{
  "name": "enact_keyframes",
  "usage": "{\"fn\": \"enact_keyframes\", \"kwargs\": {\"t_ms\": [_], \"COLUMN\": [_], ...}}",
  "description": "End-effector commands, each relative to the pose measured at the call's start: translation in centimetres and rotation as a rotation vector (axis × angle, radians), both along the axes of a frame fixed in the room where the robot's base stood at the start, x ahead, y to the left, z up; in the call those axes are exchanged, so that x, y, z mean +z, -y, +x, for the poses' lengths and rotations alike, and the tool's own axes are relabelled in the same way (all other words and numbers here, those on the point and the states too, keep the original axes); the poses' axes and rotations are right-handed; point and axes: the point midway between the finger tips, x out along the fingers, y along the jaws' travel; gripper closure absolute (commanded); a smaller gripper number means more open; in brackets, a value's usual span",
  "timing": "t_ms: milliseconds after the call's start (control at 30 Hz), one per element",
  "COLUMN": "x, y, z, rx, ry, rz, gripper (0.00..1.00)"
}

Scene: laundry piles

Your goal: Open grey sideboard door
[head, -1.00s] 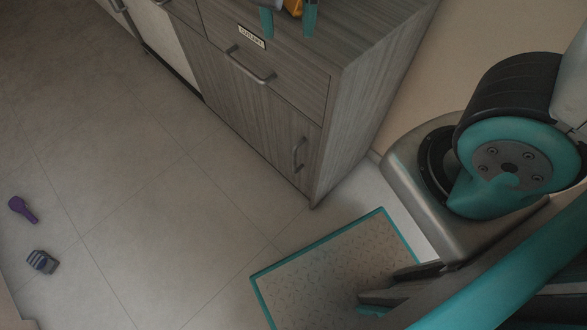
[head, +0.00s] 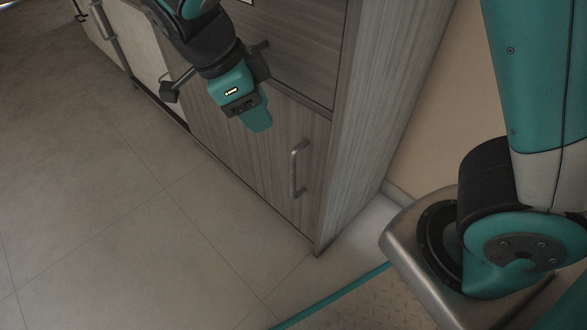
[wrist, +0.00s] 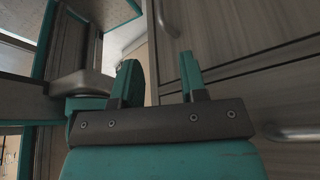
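The grey wood-grain sideboard door (head: 235,140) is shut, flush with the front, below a drawer. Its upright metal bar handle (head: 298,168) is near the door's right edge. My gripper (wrist: 160,78) is open and empty in the wrist view, its two teal fingers apart. The door handle (wrist: 166,18) shows beyond the fingertips, roughly in line with the gap. In the head view my teal and black gripper hangs in front of the sideboard, up and left of the handle. It covers the drawer handle there and is apart from the door handle.
The drawer handle (wrist: 292,133) shows at the right of the wrist view. Pale cabinets with bar handles (head: 103,20) continue to the left. The tiled floor (head: 130,225) before the door is clear. A beige wall (head: 440,110) is at the right.

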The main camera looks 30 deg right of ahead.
Motion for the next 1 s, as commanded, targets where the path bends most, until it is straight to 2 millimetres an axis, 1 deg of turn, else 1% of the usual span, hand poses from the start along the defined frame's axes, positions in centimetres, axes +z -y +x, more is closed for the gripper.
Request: {"fn": "enact_keyframes", "kwargs": {"t_ms": [33,300,500,600,700,800,1000], "x": [-1.4,-7.3,-11.3,-12.7,-13.7,-14.2,-14.3], "y": [0.4,2.7,4.3,4.9,5.4,5.6,5.7], "z": [-0.2,-0.8,-1.3,-1.4,-1.6,-1.6,-1.7], "rx": [0.000,0.001,0.002,0.002,0.003,0.003,0.003], "ry": [-0.003,-0.005,-0.003,-0.003,-0.003,-0.003,-0.002], "rz": [-0.001,0.000,0.002,0.002,0.002,0.002,0.003], "gripper": [0.61,0.61,0.61,0.61,0.61,0.61,0.61]}}
